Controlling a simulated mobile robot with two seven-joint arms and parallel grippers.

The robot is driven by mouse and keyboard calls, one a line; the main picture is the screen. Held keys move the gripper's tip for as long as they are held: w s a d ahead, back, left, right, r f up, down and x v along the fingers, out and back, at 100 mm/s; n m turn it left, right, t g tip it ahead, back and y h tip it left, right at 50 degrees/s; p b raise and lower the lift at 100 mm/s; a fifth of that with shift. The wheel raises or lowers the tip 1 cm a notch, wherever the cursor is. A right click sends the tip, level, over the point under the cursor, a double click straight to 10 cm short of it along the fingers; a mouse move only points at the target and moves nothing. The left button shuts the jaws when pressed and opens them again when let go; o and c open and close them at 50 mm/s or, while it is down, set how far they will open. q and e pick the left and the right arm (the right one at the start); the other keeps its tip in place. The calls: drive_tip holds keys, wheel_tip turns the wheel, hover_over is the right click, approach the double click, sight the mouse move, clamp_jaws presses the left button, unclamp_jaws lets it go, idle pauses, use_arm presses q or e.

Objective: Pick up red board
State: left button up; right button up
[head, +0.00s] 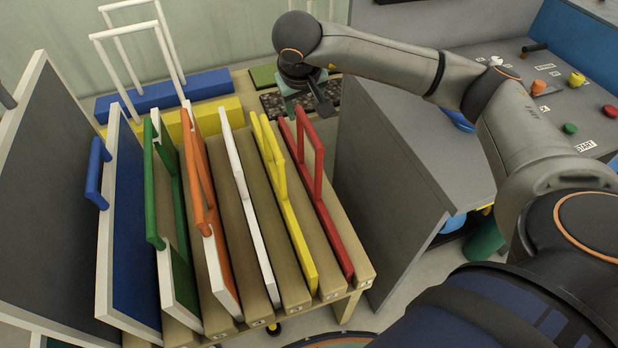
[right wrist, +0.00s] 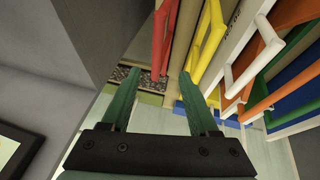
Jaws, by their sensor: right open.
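The red board (head: 328,225) stands upright at the right end of a slotted wooden rack, with its red handle (head: 300,140) rising at the back. In the right wrist view the red handle (right wrist: 157,40) shows ahead, in the gap between the fingertips. My right gripper (head: 304,106) is open and empty, just above and behind the red handle, apart from it as far as I can see. Its two green fingers (right wrist: 158,82) show spread in the wrist view. The yellow board (head: 290,215) stands close on the left of the red one. My left gripper is not in view.
White, orange (head: 208,215), green and blue (head: 135,230) boards stand further left in the rack (head: 345,265). A grey cabinet (head: 395,170) stands close on the right. A grey control desk (head: 545,100) with coloured knobs is beyond it.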

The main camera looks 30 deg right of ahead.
hover_over(308, 126)
drive_tip(key=s+a, duration=0.2)
drive_tip(key=s, duration=0.1)
drive_tip(key=f, duration=0.6)
drive_tip(key=shift+w, duration=0.25)
drive_tip(key=shift+w+d+p+x, duration=0.1)
drive_tip(key=shift+p+x, duration=0.1)
drive_tip(key=shift+x, duration=1.15)
drive_tip(key=shift+w+d+p+x, duration=0.1)
drive_tip(key=shift+w+p+x, duration=0.05)
drive_tip(key=shift+x, duration=1.2)
drive_tip(key=shift+r, duration=0.2)
drive_tip(key=shift+f, duration=0.25)
clamp_jaws()
drive_tip(key=shift+r, duration=0.15)
